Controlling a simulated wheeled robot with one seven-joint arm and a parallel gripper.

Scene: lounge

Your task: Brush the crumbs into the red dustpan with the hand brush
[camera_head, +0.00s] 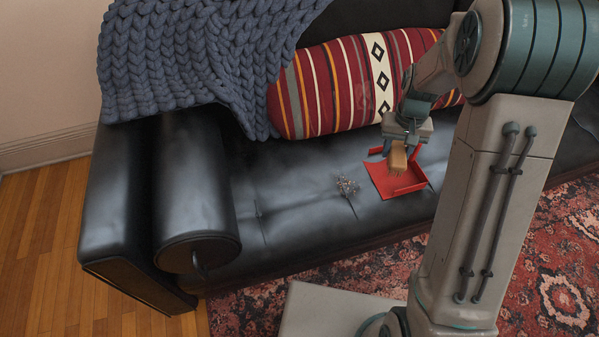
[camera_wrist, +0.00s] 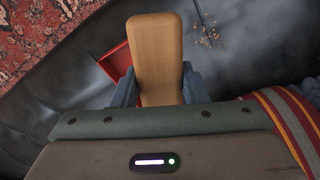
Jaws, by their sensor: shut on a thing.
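A red dustpan (camera_head: 382,181) lies on the black sofa seat, right of the crumbs. The crumbs (camera_head: 347,186) form a small loose cluster on the seat; in the wrist view they show at the upper right (camera_wrist: 207,36). My gripper (camera_head: 400,145) is shut on the wooden hand brush (camera_head: 398,160) and holds it over the dustpan. In the wrist view the brush's wooden back (camera_wrist: 155,50) stands between my fingers and hides much of the dustpan (camera_wrist: 117,60). I cannot tell whether the brush touches the pan; its bristles are hard to make out.
A striped red cushion (camera_head: 330,85) leans against the sofa back behind the pan. A blue knitted blanket (camera_head: 180,60) drapes over the left back. A black bolster (camera_head: 190,190) lies at the left end. The seat (camera_head: 285,195) between bolster and crumbs is clear.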

